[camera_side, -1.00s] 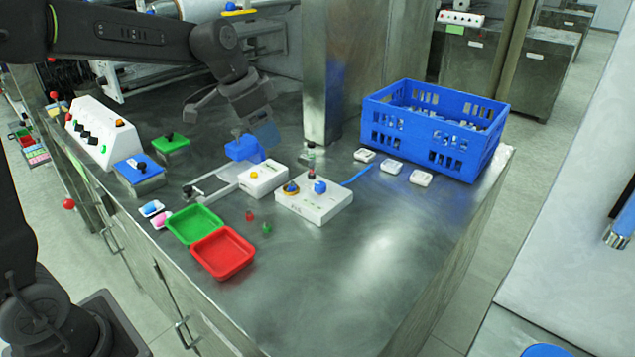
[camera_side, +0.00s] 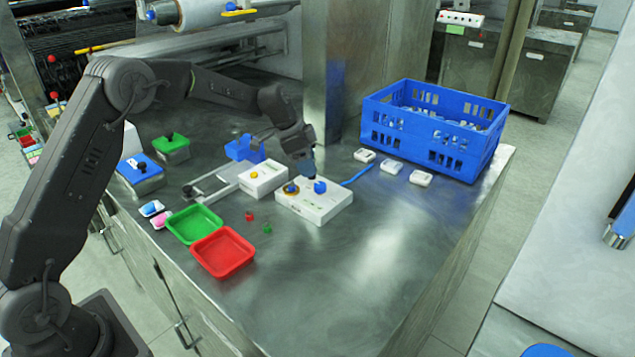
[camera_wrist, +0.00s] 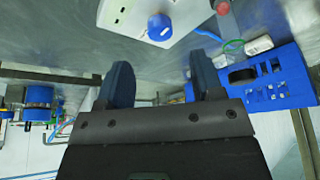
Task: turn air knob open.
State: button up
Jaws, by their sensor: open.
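A blue knob (camera_side: 320,187) stands on the white box (camera_side: 316,211), which has a blue hose at its right. I take this for the air knob, but no label is readable. A second, blue-topped control with a yellow ring (camera_side: 291,189) sits at the box's left. My gripper (camera_side: 307,172) is over the back of the box, just behind and left of the blue knob. In the wrist view, my gripper (camera_wrist: 162,82) is open and empty, and the blue knob (camera_wrist: 160,27) is beyond the fingertips, apart from them.
A small red-topped part (camera_wrist: 227,18) stands beside the box. Another white box with a yellow button (camera_side: 262,181) is to the left. A blue crate (camera_side: 436,143) stands at the back right. Green (camera_side: 193,224) and red (camera_side: 222,253) trays lie in front. The right front table is clear.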

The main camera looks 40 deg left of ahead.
aim_at(319, 185)
jog(key=x, duration=0.7)
jog(key=shift+c, duration=0.3)
jog(key=c, duration=0.9)
jog(key=shift+o, duration=0.2)
